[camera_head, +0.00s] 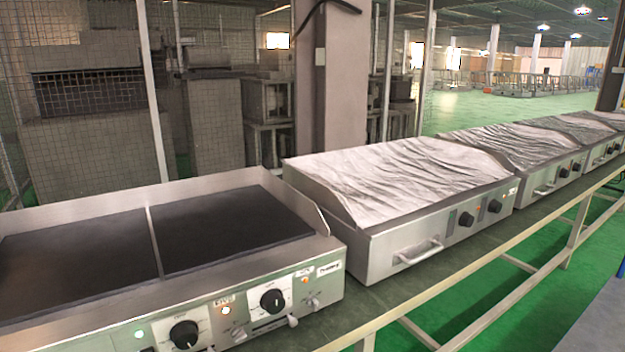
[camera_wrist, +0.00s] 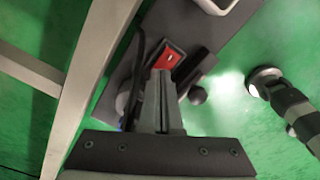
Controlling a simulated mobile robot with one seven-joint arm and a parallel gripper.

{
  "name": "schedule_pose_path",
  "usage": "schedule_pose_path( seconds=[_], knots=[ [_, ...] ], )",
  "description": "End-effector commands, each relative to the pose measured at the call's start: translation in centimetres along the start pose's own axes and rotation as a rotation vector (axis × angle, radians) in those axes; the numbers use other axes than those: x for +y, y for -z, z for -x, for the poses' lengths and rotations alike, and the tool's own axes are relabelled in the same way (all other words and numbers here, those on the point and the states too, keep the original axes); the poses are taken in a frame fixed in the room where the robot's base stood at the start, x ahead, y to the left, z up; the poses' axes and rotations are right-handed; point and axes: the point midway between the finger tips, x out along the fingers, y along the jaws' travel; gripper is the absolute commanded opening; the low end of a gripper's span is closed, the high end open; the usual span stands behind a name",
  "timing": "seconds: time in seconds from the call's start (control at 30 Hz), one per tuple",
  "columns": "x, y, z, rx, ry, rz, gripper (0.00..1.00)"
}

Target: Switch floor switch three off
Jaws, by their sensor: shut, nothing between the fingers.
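In the wrist view a red switch (camera_wrist: 170,58) sits on a dark grey housing (camera_wrist: 150,42) low over the green floor. I see no number on it, and cannot tell whether it is on or off. My gripper (camera_wrist: 161,78) is shut and empty. Its fingertips point at the red switch and overlap its near edge in the picture; I cannot tell whether they touch it. The fingers hide the near part of the housing. The head view shows neither my gripper nor the switch.
A pale metal beam (camera_wrist: 90,75) runs close to the left of my gripper. A round foot on a dark leg (camera_wrist: 265,82) stands at the right. In the head view a two-plate griddle (camera_head: 75,315) with lit lamps and wrapped units (camera_head: 440,240) line a long bench.

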Motion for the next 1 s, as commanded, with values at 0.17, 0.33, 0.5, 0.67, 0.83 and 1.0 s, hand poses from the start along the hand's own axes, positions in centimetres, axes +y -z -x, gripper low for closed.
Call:
schedule_pose_path(
  seconds=[0.17,0.33,0.5,0.67,0.83,1.0],
  knots=[
    [0.0,0.0,-0.3,0.000,0.000,0.000,0.00],
    [-0.1,0.0,-0.6,0.001,0.001,-0.001,0.00],
    [-0.1,0.0,-0.8,0.000,0.001,-0.001,0.00],
    [0.0,0.0,-1.0,0.000,0.000,-0.001,0.00],
    [-0.1,0.0,-0.5,0.000,0.000,0.000,0.00],
    [0.0,0.0,0.9,0.000,0.000,0.001,0.00]
  ],
)
